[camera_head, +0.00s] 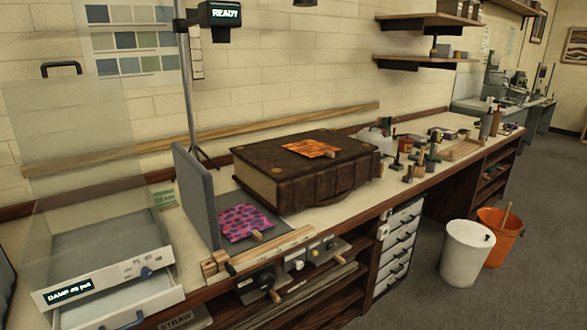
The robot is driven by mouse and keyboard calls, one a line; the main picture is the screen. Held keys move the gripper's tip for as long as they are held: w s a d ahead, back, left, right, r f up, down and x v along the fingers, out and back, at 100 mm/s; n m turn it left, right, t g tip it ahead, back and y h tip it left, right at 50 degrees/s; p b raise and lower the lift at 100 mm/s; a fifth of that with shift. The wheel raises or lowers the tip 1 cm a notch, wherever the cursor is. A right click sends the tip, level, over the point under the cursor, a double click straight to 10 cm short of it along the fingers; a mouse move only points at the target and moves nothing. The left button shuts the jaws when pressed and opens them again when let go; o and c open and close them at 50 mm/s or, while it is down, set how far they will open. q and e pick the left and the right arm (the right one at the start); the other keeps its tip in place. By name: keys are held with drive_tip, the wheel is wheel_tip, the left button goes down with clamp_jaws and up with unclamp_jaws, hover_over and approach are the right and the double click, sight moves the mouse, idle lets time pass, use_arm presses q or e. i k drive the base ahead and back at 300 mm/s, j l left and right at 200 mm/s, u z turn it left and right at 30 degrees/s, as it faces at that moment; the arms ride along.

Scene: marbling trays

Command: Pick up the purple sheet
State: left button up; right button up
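The purple sheet (238,221), pink-purple with dark spots, lies flat on a dark grey plate (270,222) on the bench. A small wooden piece (257,235) sits at its front right edge. A grey padded panel (196,196) stands upright along the plate's left side, close to the sheet. A large brown leather-bound book (310,185) lies behind and to the right of the sheet. Neither of my grippers shows in the head view.
An orange patterned sheet (312,148) with a small wooden piece lies on the book. A clear-walled box with a display (68,290) stands at left, its drawer open. A wooden rail (262,248) runs along the bench front. White (466,255) and orange buckets stand on the floor.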

sight(237, 223)
drive_tip(key=l+u, duration=0.1)
drive_tip(key=u, duration=0.5)
drive_tip(key=i+l+u, duration=0.15)
drive_tip(key=l+u, duration=0.2)
drive_tip(key=i+l+u, duration=0.1)
drive_tip(key=l+u, duration=0.5)
drive_tip(key=l, duration=0.85)
drive_tip(key=k+l+u, duration=0.2)
drive_tip(key=l, duration=0.85)
drive_tip(key=i, duration=0.15)
